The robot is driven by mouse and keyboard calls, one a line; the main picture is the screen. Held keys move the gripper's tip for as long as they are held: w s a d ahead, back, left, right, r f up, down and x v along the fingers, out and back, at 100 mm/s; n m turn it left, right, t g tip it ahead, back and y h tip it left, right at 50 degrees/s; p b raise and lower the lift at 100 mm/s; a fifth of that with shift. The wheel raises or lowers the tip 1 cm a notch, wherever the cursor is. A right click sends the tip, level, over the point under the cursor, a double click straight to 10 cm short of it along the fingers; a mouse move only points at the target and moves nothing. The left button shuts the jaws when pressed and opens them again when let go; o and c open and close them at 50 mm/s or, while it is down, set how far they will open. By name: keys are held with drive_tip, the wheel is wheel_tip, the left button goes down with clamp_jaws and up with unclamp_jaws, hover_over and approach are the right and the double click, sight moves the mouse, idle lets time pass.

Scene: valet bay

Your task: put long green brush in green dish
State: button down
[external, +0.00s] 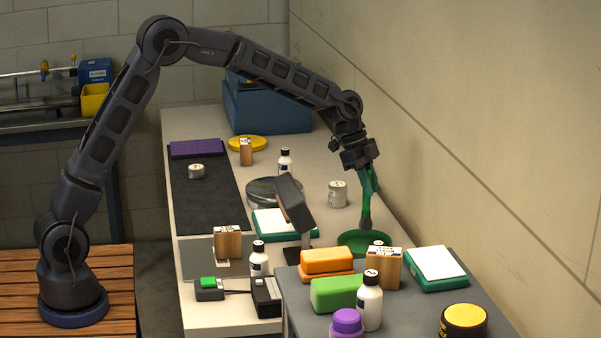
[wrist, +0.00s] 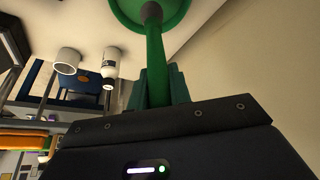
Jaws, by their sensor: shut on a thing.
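The long green brush (external: 366,203) hangs upright from my gripper (external: 368,180), dark head down. My gripper is shut on the brush's upper handle. The green dish (external: 352,240) lies on the pale bench below, and the brush's head is over it. I cannot tell whether the head touches the dish. In the wrist view the brush's green handle (wrist: 155,65) runs from my gripper (wrist: 158,90) to its dark head, which overlaps the round green dish (wrist: 180,12). The dish's near part is partly hidden by objects in front in the external view.
A wooden block (external: 384,268), an orange sponge (external: 327,261) and a white bottle (external: 370,300) stand on the grey table in front of the dish. A white can (external: 337,194) stands behind left. The wall (external: 470,130) is close on the right.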

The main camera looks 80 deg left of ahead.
sight(369, 210)
drive_tip(key=shift+f, duration=3.1)
drive_tip(key=c, duration=1.3)
unclamp_jaws()
